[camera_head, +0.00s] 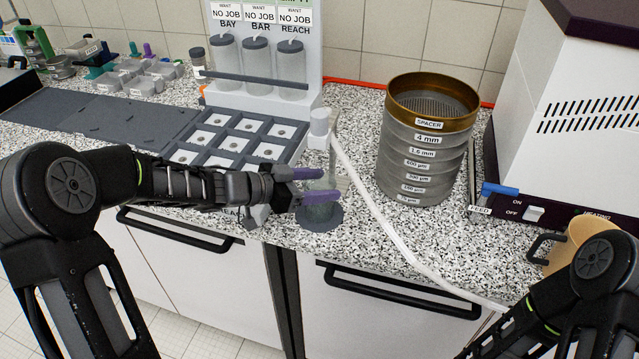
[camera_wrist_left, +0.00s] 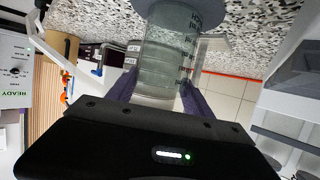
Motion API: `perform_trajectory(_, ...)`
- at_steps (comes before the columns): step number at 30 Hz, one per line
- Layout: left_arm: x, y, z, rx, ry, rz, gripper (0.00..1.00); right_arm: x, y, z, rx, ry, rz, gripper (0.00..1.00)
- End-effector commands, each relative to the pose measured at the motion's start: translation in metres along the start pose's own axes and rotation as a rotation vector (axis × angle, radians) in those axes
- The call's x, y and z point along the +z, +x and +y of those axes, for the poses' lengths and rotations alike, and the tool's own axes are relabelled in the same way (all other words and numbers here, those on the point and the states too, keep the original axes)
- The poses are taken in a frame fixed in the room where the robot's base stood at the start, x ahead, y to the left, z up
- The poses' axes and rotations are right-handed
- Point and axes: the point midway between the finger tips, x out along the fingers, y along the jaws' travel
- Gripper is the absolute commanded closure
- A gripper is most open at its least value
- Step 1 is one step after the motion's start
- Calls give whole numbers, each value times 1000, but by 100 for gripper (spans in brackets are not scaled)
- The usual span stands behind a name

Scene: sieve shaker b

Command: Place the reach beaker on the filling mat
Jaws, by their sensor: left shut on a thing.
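The clear glass beaker (camera_head: 320,210) stands upright at the counter's front edge, over the small dark round filling mat (camera_head: 335,222). My left gripper (camera_head: 328,185) is shut on the beaker's sides with its purple fingers. In the left wrist view the beaker (camera_wrist_left: 165,62) sits between the fingers, with dark lettering too small to read. Its base is against or very close to the dark mat (camera_wrist_left: 208,8); I cannot tell whether it touches. My right arm shows at the lower right, but its gripper is out of view.
A labelled sieve stack (camera_head: 425,145) stands right of the beaker. A white strip (camera_head: 390,225) crosses the counter between them. A grey compartment tray (camera_head: 180,157) and a white rack (camera_head: 262,100) with clear cylinders stand behind left. A tan mug (camera_head: 575,240) is at right, by the heating unit (camera_head: 580,120).

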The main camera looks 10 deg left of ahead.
Motion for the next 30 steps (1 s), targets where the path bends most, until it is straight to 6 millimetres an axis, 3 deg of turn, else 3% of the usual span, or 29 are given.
perform_trajectory(1,2,1,0,0,-1,0,100,0,1,0,0,0,0,64)
perform_trajectory(2,2,1,0,0,-1,-1,39,0,0,0,0,0,0,64)
perform_trajectory(9,2,0,0,0,-1,0,19,0,0,0,0,0,0,64)
perform_trajectory(20,-2,-2,0,-1,0,0,19,0,-1,0,0,0,0,64)
perform_trajectory(26,-1,-26,-2,-5,1,0,19,0,0,0,0,0,0,64)
perform_trajectory(30,-2,-54,-2,-5,1,1,19,0,0,0,0,0,0,64)
